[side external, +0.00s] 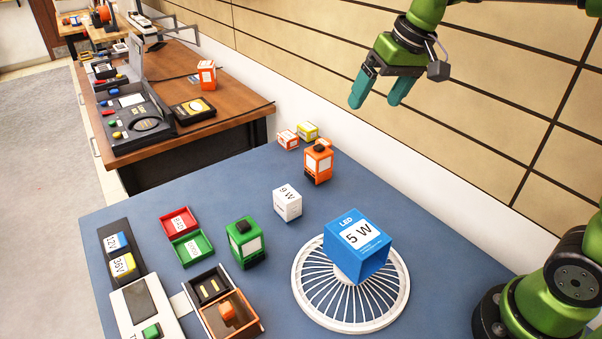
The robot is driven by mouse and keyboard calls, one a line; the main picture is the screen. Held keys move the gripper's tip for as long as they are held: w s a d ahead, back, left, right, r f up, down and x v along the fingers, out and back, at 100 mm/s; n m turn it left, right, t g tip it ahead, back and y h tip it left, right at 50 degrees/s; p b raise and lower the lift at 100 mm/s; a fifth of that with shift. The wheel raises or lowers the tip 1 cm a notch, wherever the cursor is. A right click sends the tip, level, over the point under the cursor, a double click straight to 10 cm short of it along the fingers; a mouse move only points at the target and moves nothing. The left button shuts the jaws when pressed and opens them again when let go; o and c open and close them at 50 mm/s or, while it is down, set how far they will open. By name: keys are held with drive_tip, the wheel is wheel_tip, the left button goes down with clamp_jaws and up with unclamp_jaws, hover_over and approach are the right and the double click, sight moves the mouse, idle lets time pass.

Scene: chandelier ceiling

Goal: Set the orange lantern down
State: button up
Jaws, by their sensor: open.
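The orange lantern (318,162) stands upright on the blue-grey table (210,202), towards its far edge; it is a boxy orange lamp with white panels and a dark top. My gripper (378,99) is up in the air at the upper right, above and to the right of the lantern. Its two teal fingers are apart with nothing between them. Another orange boxy lamp (207,75) stands on the brown desk behind, well away from my gripper.
A green lantern (245,243) and a white "9 W" box (287,203) stand nearby. A blue "5 W" box (357,246) sits on a round white grille (317,305). Small orange and yellow boxes (307,131) are behind. Red and green trays (180,222) lie at left.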

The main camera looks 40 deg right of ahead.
drive_tip(key=s+f+m+t, duration=0.1)
drive_tip(key=s+f, duration=0.1)
drive_tip(key=s, duration=0.6)
drive_tip(key=s+f+m+t, duration=0.1)
drive_tip(key=s+f+t, duration=0.1)
drive_tip(key=s, duration=0.5)
drive_tip(key=shift+s+a+f+y, duration=0.3)
drive_tip(key=shift+s+a, duration=0.05)
drive_tip(key=shift+a, duration=0.05)
